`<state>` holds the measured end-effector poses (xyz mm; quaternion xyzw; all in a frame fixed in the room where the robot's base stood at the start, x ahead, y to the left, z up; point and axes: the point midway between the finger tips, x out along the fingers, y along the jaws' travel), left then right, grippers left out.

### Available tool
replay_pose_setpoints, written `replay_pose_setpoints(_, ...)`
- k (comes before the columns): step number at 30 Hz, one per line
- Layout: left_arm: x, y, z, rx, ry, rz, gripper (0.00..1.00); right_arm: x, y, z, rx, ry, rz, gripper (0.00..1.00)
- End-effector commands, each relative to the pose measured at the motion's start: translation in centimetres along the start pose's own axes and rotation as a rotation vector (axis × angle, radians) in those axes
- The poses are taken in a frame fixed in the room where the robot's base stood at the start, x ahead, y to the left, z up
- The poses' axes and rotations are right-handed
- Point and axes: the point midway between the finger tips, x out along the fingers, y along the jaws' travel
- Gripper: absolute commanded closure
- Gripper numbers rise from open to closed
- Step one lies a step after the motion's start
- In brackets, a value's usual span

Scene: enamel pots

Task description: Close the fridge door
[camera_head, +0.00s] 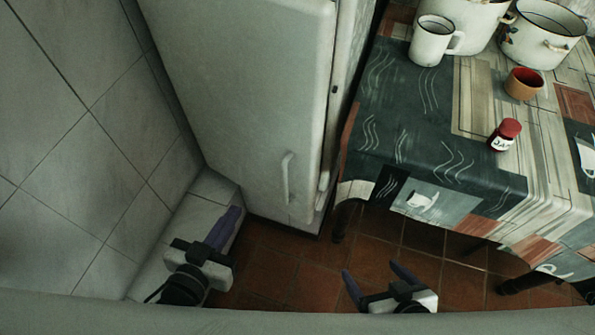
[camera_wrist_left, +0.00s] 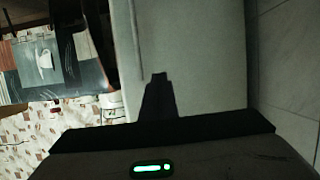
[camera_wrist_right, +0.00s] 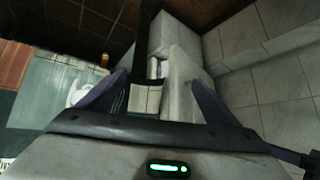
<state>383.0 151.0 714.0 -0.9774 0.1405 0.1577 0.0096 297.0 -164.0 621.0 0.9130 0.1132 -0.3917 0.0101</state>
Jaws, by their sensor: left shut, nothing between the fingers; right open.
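The white fridge door (camera_head: 240,80) fills the upper middle of the head view, with a pale vertical handle (camera_head: 287,178) low near its right edge. A narrow strip of the fridge shows right of the door edge; I cannot tell how wide any gap is. My left gripper (camera_head: 232,213) is shut and empty, low to the left of the door, apart from the handle. In the left wrist view its closed fingers (camera_wrist_left: 157,82) show before a pale, plain surface. My right gripper (camera_head: 371,272) is open and empty, low in front of the fridge and table; its spread fingers show in the right wrist view (camera_wrist_right: 158,82).
A table with a patterned cloth (camera_head: 390,110) stands right of the fridge. It holds a white mug (camera_head: 430,42), enamel pots (camera_head: 540,35), an orange cup (camera_head: 523,84) and a red-lidded jar (camera_head: 504,134). A tiled wall (camera_head: 70,150) is on the left. Brown floor (camera_head: 290,270) lies between.

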Motion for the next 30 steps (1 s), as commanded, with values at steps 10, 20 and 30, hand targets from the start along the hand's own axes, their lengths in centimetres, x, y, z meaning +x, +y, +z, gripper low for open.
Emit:
replay_pose_setpoints(10,2.4,5.0,-2.6,0.066,0.308,0.246,1.00,3.6,-0.9,2.1,-0.012,0.022,-0.022,0.15)
replay_pose_setpoints(20,7.2,6.5,-4.7,0.066,0.316,0.251,1.00,3.5,-0.9,1.7,-0.010,0.027,-0.021,0.15)
replay_pose_setpoints(30,13.2,8.2,-6.5,0.065,0.313,0.250,1.00,3.7,-0.8,1.9,-0.008,0.027,-0.020,0.15)
